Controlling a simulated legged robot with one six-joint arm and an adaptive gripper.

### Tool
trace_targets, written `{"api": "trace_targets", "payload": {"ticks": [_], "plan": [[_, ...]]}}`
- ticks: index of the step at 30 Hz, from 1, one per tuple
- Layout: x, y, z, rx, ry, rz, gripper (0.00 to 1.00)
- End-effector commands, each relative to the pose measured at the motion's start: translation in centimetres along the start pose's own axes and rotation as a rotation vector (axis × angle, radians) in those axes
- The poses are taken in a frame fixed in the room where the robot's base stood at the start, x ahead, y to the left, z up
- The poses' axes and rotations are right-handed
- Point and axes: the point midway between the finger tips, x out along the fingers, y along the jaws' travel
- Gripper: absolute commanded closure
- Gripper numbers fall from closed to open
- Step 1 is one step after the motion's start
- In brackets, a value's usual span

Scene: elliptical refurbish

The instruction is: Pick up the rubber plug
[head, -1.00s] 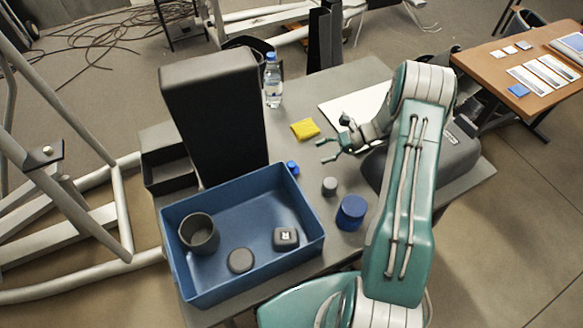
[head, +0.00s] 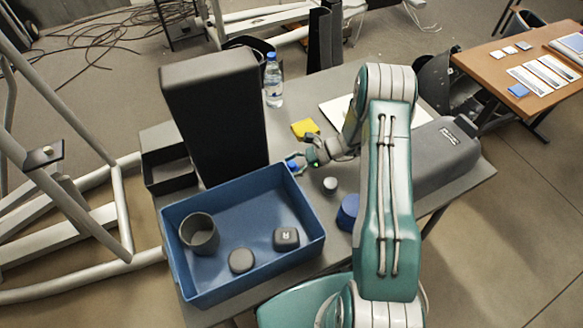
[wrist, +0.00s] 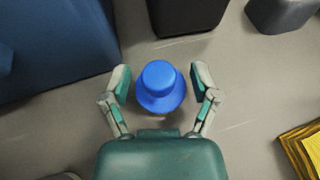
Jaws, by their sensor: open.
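The rubber plug, a small blue stepped round piece (wrist: 160,85), stands on the table in the wrist view. In the head view the plug (head: 293,167) is by the top right corner of the blue bin. My gripper (wrist: 161,80) is open, with one finger on each side of the plug and a small gap at both sides. In the head view my gripper (head: 301,160) is just at the plug, which it partly hides.
A blue bin (head: 180,255) holds a grey cup (head: 200,238) and two dark pieces. A grey cap (head: 330,185) and a blue cylinder (head: 347,212) stand nearby. A yellow cloth (head: 304,128), bottle (head: 273,82) and tall dark block (head: 212,115) are behind.

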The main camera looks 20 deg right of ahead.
Motion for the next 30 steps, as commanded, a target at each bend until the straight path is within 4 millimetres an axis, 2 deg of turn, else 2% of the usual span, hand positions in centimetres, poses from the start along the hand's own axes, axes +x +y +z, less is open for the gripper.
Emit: {"api": "trace_targets", "payload": {"ticks": [1,2,3,6,25,26,27,30], "plan": [[0.0,0.0,0.0,0.000,0.000,0.000,0.23],[0.0,0.0,0.0,0.000,0.000,0.000,0.27],[0.0,0.0,0.0,0.000,0.000,0.000,0.44],[0.0,0.0,0.0,0.000,0.000,0.000,0.60],[-0.1,-0.1,0.1,0.000,0.003,-0.002,0.72],[-0.2,-0.1,0.3,-0.001,0.003,-0.002,0.80],[-0.4,-0.1,0.8,-0.002,0.003,-0.002,0.97],[-1.1,-0.1,2.4,-0.004,0.003,-0.003,0.98]]}}
